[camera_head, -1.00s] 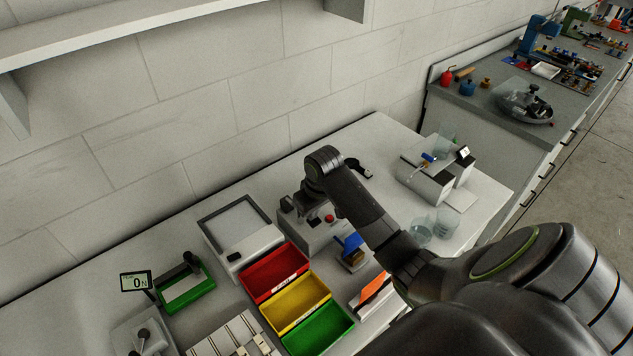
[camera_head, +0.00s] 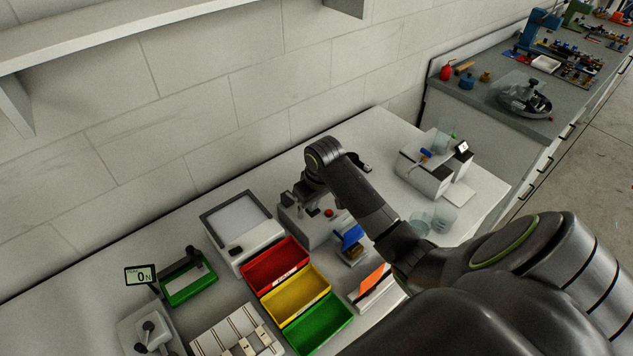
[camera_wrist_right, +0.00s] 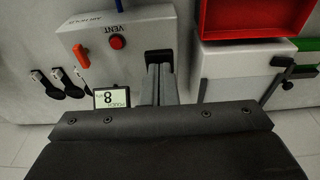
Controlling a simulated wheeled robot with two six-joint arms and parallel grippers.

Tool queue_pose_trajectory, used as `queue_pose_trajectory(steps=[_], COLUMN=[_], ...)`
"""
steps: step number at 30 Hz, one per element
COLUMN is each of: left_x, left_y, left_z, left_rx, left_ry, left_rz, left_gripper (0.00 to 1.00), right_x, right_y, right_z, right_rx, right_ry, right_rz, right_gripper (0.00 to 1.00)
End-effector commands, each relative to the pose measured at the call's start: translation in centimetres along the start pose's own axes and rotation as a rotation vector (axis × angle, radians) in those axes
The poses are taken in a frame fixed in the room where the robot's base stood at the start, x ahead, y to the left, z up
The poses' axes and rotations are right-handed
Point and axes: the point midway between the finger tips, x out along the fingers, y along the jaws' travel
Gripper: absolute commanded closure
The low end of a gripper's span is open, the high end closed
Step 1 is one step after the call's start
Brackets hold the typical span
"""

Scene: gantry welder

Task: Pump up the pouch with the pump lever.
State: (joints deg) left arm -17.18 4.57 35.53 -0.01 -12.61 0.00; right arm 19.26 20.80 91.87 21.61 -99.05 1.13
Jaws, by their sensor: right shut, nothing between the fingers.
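A light grey box (camera_head: 318,231) with a red button (camera_head: 329,212) stands on the bench in the head view. The wrist view shows its top (camera_wrist_right: 118,60), with "AIR HOLD" and "VENT" lettering, the red button (camera_wrist_right: 117,42), an orange handle (camera_wrist_right: 81,56) and a small display (camera_wrist_right: 111,97) reading 8. I cannot make out the pouch. My left gripper is out of view.
Red (camera_head: 275,264), yellow (camera_head: 297,295) and green (camera_head: 318,326) bins stand left of the box. A white-topped device (camera_head: 240,228) stands behind the bins. A blue-and-brown item (camera_head: 351,240) and clear beakers (camera_head: 443,219) stand to the right.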

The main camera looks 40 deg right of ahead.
Motion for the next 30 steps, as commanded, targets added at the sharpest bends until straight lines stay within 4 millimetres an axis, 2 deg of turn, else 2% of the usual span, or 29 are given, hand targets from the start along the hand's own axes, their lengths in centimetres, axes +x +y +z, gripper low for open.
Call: queue_pose_trajectory(steps=[16, 22, 28, 30], left_x=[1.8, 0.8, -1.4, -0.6], left_y=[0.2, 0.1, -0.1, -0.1], left_z=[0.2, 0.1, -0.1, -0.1], left_rx=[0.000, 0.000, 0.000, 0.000], left_ry=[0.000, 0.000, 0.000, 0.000], left_rz=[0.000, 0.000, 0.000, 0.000], left_gripper=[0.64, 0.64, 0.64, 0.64], right_x=[4.0, 2.8, 0.4, 0.1], right_y=[0.0, 0.0, 0.0, 0.0], right_z=[0.8, 0.5, 0.0, -0.1], right_rx=[0.000, 0.000, 0.000, 0.000], right_ry=[0.002, 0.004, 0.004, 0.005], right_rz=[0.000, 0.000, 0.000, 0.000], right_gripper=[1.00, 1.00, 1.00, 1.00])
